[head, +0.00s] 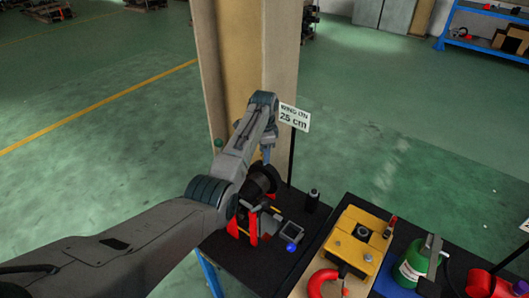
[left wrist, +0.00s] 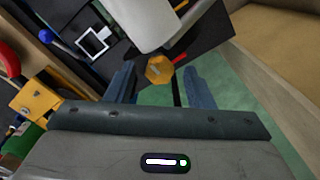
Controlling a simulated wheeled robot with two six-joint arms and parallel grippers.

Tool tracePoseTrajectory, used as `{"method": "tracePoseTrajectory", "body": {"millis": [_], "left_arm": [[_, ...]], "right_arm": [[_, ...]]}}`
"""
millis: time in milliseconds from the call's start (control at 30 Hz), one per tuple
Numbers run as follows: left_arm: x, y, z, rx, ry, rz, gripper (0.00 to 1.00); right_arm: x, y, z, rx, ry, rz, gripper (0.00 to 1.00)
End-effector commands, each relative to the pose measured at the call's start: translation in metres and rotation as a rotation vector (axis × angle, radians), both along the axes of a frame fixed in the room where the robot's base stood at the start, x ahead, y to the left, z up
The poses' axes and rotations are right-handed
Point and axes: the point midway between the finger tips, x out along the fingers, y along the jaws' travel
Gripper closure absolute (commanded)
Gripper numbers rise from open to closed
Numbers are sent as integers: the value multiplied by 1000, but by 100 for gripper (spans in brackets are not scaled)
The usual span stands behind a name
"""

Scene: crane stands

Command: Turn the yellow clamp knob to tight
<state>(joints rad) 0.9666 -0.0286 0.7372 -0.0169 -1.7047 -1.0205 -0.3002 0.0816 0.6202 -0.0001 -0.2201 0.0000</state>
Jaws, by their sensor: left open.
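The yellow clamp knob (left wrist: 159,69) shows in the left wrist view as a faceted knob. It sits just below a pale cylindrical part (left wrist: 146,22). My left gripper (left wrist: 160,80) is open, with one blue-grey finger on either side of the knob in that view. No contact shows, and how far the fingertips are from the knob is hard to tell. In the head view my left gripper (head: 267,155) points down above a dark round part (head: 262,180) on the black table; I cannot make out the knob there. My right gripper is not in view.
A beige column (head: 235,70) stands behind the arm, with a "25 cm" sign (head: 294,117) on a thin pole beside it. A black bottle (head: 312,200), a blue ball (head: 291,247), a yellow box (head: 357,240) and a green bottle (head: 412,264) stand to the right.

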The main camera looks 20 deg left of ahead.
Motion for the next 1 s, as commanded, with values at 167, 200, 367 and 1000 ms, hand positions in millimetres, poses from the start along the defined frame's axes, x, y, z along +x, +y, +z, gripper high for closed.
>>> {"method": "tracePoseTrajectory", "body": {"millis": [167,200,367,1000], "left_arm": [[2,0,27,-1,-9,0,52],[2,0,35,0,-9,0,52],[2,0,67,0,-8,0,52],[0,0,103,0,-4,0,52]], "right_arm": [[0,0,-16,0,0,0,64],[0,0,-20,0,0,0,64],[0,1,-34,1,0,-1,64],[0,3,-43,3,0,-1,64]]}}
